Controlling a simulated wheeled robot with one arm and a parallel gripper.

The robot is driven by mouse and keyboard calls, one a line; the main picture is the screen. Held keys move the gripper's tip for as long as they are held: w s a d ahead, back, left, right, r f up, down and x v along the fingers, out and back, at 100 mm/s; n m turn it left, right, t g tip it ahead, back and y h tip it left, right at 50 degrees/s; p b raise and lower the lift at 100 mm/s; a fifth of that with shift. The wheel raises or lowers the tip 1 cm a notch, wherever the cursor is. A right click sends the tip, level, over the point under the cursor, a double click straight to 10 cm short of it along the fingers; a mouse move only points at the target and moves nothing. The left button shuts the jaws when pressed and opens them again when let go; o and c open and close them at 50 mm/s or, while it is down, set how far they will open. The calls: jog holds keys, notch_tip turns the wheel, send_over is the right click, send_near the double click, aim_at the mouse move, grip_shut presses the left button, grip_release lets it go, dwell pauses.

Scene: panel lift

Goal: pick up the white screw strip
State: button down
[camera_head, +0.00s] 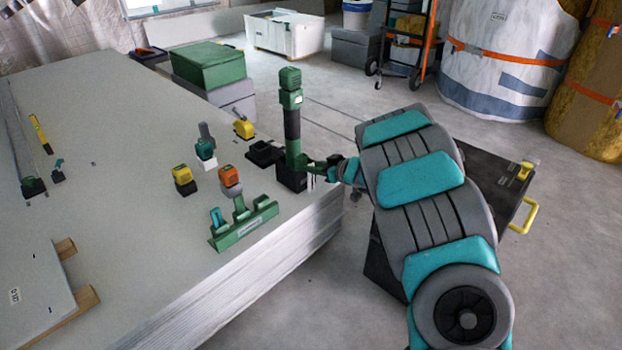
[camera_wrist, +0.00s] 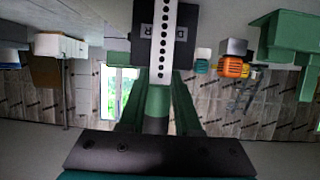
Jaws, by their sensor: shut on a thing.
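The white screw strip (camera_wrist: 167,40) is a narrow white band with a row of dark holes. My green gripper fingers (camera_wrist: 160,78) close on its end in the wrist view, and the strip runs from them to the top edge of that picture. In the head view my gripper (camera_head: 318,168) is at the right edge of the panel stack, beside the tall green and dark screw tool (camera_head: 291,120) in its black base (camera_head: 291,178). Only a small white bit of the strip shows under the gripper there. The strip overlaps the labelled black base in the wrist view.
The panel stack (camera_head: 130,250) holds a green rack (camera_head: 245,225), an orange tool (camera_head: 230,178), yellow tools (camera_head: 183,177), and a black tray (camera_head: 263,152). Green and grey cases (camera_head: 208,65) stand behind. A black cart with a yellow handle (camera_head: 530,214) is at right.

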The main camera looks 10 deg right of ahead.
jog(key=shift+r, duration=0.15)
jog(key=s+r+p, duration=0.1)
jog(key=s+r, duration=0.1)
jog(key=s, duration=0.6)
jog(key=s+r, duration=0.2)
jog(key=s, duration=0.6)
jog(key=shift+d+r+p, duration=0.2)
jog(key=shift+r+p, duration=0.2)
jog(key=shift+r, duration=0.1)
jog(key=shift+r+p, duration=1.2)
jog(key=shift+p, duration=0.25)
